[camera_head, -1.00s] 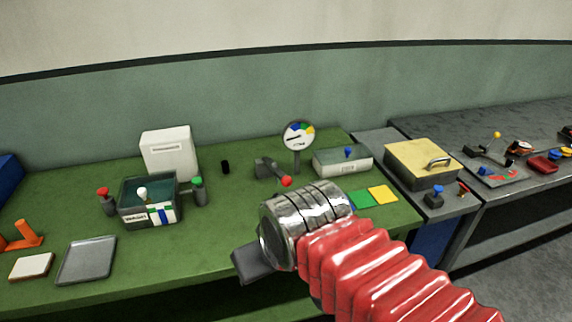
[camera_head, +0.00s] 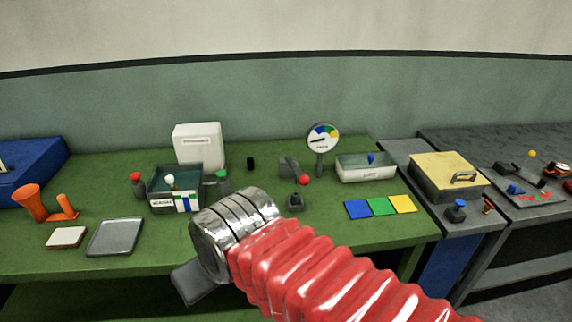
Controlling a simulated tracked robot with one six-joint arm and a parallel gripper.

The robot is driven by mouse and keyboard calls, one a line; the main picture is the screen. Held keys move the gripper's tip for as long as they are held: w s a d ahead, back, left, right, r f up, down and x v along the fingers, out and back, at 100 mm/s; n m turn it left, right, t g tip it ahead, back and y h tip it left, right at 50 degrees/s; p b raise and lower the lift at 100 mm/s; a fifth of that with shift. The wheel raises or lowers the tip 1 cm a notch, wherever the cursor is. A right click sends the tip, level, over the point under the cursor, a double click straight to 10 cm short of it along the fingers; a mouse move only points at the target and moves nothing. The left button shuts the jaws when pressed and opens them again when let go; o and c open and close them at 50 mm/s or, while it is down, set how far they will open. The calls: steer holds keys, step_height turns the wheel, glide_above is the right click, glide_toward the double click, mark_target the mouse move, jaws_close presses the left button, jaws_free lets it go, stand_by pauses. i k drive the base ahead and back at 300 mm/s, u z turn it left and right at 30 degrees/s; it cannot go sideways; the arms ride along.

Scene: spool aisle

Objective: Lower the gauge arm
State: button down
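A round dial gauge (camera_head: 322,137) with blue, green and yellow marks stands on a post at the back of the green bench. Left of it, a grey bracket (camera_head: 288,166) carries a short arm with a red ball (camera_head: 303,180) at its end, pointing toward the front right. I take this for the gauge arm. My gripper (camera_head: 192,284) shows as a dark grey piece at the end of my chrome wrist and red sleeve, in front of the bench and left of the gauge arm, apart from it. Its fingers cannot be made out.
A small dark block (camera_head: 295,203) stands in front of the gauge arm. A white-walled tray (camera_head: 366,170) and coloured squares (camera_head: 380,207) lie to the right. A green-lined bin (camera_head: 175,188) and grey tray (camera_head: 115,237) are left. A yellow-lidded box (camera_head: 448,175) sits farther right.

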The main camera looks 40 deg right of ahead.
mark_target(303, 180)
steer(key=u, duration=1.15)
steer(key=k, duration=0.8)
steer(key=z, duration=1.1)
steer(key=i, duration=1)
steer(key=z, duration=0.1)
